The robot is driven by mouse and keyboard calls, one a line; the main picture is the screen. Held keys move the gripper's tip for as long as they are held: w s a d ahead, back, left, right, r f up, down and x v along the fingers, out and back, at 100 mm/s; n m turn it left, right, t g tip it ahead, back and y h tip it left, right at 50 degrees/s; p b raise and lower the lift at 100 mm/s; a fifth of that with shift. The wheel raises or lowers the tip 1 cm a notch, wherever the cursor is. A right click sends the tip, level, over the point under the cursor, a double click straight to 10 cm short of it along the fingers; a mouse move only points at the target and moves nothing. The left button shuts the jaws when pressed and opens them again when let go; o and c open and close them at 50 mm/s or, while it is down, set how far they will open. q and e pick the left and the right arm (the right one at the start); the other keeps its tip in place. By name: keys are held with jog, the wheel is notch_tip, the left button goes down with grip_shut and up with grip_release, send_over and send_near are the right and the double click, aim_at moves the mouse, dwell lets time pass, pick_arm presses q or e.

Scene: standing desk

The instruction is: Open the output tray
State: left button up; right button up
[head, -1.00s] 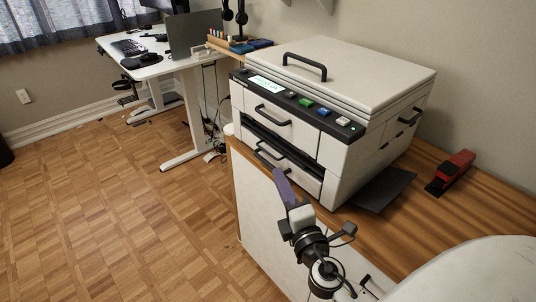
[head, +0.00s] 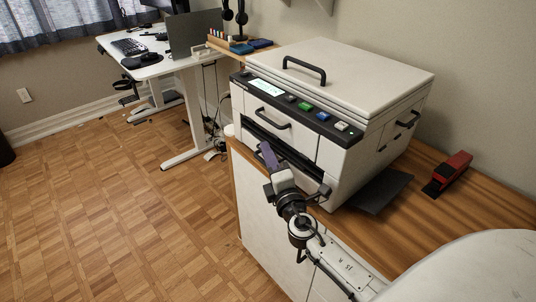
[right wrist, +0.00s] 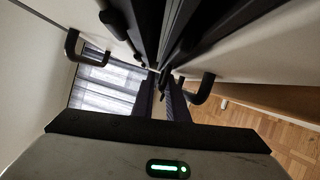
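The white printer (head: 345,95) stands on the wooden desktop. Its front has an upper drawer with a black handle (head: 270,118), a dark slot (head: 262,133) below it, and a lower white panel. My right gripper (head: 265,152) is up against the front at the slot and hides the handles there. In the right wrist view, its two fingers (right wrist: 162,98) stand a little apart, pointing along the dark slot, between one black handle at left (right wrist: 72,45) and another at right (right wrist: 204,89). A dark part shows near the fingertips; I cannot tell if it lies between them. My left gripper is out of view.
A red stapler (head: 450,173) and a dark flat sheet (head: 382,190) lie on the desktop (head: 425,215) right of the printer. The parquet floor (head: 130,210) at left is clear.

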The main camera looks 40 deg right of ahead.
grip_shut()
dwell(1.4)
